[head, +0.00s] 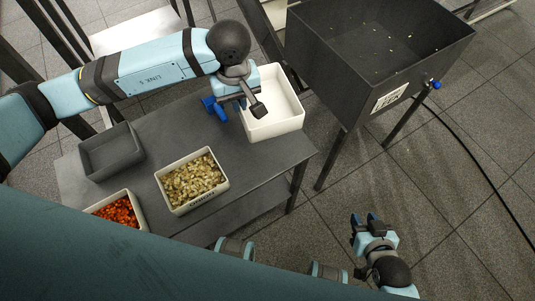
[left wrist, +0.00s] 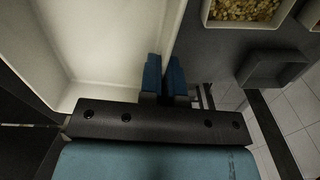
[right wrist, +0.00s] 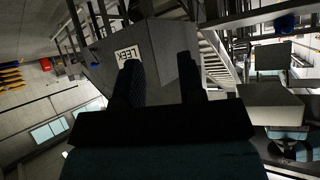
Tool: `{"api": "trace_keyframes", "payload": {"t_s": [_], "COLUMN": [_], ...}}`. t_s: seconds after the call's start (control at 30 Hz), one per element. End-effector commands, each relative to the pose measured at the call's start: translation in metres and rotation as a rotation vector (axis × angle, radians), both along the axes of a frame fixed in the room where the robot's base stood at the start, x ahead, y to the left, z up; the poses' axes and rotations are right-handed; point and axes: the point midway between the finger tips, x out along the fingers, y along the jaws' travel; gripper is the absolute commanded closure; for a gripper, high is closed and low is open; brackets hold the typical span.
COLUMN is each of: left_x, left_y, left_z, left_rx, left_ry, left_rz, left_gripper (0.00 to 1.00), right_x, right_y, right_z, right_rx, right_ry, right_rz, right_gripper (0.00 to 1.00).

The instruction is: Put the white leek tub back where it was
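The white leek tub (head: 283,122) is at the right end of the dark table (head: 232,135), and its visible inside is empty. I cannot tell if it rests on the table or hangs slightly above it. My left gripper (head: 217,108) is at the tub's left wall. In the left wrist view its blue fingers (left wrist: 164,78) are close together with the wall of the tub (left wrist: 95,45) between them, one inside and one outside. My right gripper (head: 366,220) is open and empty, away from the table; its fingers (right wrist: 158,85) stand apart.
A large dark bin (head: 345,75) on legs, with a LEEK label (right wrist: 126,56), stands right of the tub. A tub of pale pieces (head: 167,199), a tub of orange-red pieces (head: 139,214) and an empty grey tray (head: 93,171) occupy the table's left and front.

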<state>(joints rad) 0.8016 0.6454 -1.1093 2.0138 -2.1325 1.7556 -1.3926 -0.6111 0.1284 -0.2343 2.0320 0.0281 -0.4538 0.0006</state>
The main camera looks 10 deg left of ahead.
Motion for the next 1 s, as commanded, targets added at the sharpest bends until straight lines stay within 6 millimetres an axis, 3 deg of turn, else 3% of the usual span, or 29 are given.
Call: {"api": "trace_keyframes", "payload": {"t_s": [0.03,0.1,0.27,0.37,0.8,1.0], "left_x": [0.001,0.001,0.0,-0.001,-0.002,0.0], "left_y": [-0.006,-0.011,-0.016,-0.016,-0.016,-0.016], "left_z": [-0.01,-0.005,0.003,-0.005,-0.117,-0.146], "left_rx": [-0.004,-0.003,0.002,0.004,0.005,0.004], "left_ry": [-0.003,-0.002,-0.003,0.001,0.003,-0.001], "left_rz": [0.045,0.11,0.195,0.213,0.213,0.211], "left_gripper": [1.0,1.0,1.0,1.0,1.0,1.0], "right_x": [0.002,0.004,0.005,0.006,0.007,0.006], "right_y": [0.001,0.001,0.003,0.004,0.006,0.005], "right_z": [-0.019,-0.026,-0.032,-0.029,-0.03,-0.031], "right_rx": [0.005,0.011,0.018,0.023,0.026,0.023], "right_ry": [-0.005,-0.005,0.001,-0.005,-0.005,-0.005], "right_rz": [-0.002,-0.003,-0.007,-0.008,-0.01,-0.008], "right_gripper": [0.64,0.64,0.64,0.64,0.64,0.64]}}
